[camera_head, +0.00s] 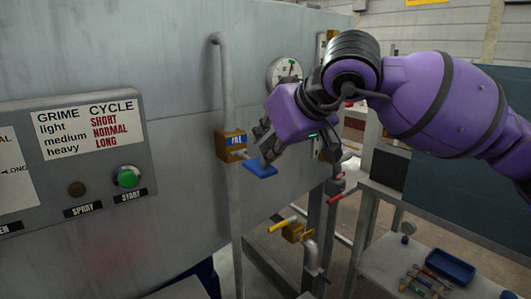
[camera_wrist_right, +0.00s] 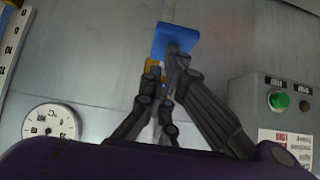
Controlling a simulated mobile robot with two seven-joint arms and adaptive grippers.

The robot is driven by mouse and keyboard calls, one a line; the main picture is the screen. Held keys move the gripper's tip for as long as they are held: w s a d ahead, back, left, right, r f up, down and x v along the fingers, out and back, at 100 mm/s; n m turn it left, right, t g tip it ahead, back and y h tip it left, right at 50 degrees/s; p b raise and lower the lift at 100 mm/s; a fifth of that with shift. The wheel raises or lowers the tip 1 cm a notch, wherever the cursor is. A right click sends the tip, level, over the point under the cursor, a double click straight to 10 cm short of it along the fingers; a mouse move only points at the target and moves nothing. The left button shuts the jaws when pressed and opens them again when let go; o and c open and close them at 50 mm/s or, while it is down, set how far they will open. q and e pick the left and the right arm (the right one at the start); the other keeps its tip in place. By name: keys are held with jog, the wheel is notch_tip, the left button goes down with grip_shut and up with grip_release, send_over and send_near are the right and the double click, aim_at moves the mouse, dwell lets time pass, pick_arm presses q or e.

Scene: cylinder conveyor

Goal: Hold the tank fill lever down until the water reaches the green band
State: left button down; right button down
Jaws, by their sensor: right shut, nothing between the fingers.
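The fill lever has a blue paddle (camera_head: 261,170) and sticks out from a yellow box labelled FILL (camera_head: 229,146) on the grey tank wall. My right gripper (camera_head: 262,150) is shut and empty, with its fingertips just above or at the paddle. In the right wrist view the fingertips (camera_wrist_right: 172,62) overlap the near part of the blue paddle (camera_wrist_right: 177,36). I cannot tell whether they touch or press it. A scale strip (camera_wrist_right: 8,48) shows at the left of the wrist view. I cannot make out a water level or green band. My left gripper is not in view.
A round dial (camera_head: 284,70) is on the wall behind my right gripper. A control box (camera_head: 72,150) with a green START button (camera_head: 127,178) is at left. A yellow-handled valve (camera_head: 293,231) sits below. A blue tray (camera_head: 450,266) and tools lie on a bench at lower right.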

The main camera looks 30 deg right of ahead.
jog(key=shift+f, duration=0.5)
jog(key=shift+s+f+b, duration=0.15)
jog(key=shift+f+b, duration=0.3)
jog(key=shift+s+f, duration=0.1)
jog(key=shift+f, duration=0.05)
